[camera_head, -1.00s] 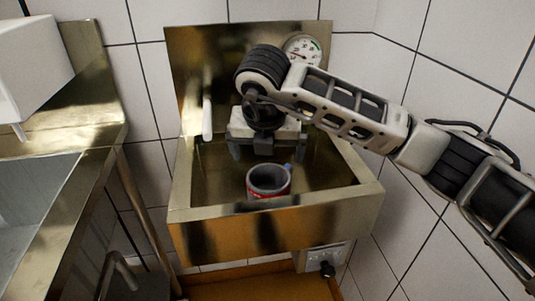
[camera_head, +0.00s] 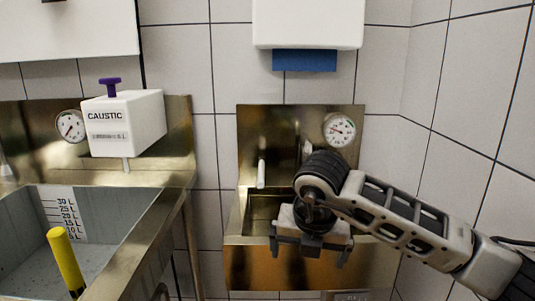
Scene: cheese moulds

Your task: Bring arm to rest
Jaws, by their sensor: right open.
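My right arm comes in from the right edge and bends down at a black wrist joint. My right gripper (camera_head: 308,258) hangs from it, its two dark fingers apart, with nothing seen between them. It covers the front of a small brass-coloured sink (camera_head: 245,259), hiding part of its rim and basin. No mug shows in the current view. My left gripper is not in view.
A larger metal sink with a litre scale (camera_head: 67,215) and a yellow handle (camera_head: 66,262) stands at left. A white CAUSTIC dispenser (camera_head: 130,125) sits above it. Dials (camera_head: 339,130) and a towel dispenser (camera_head: 308,22) are on the wall side. Floor is mostly hidden.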

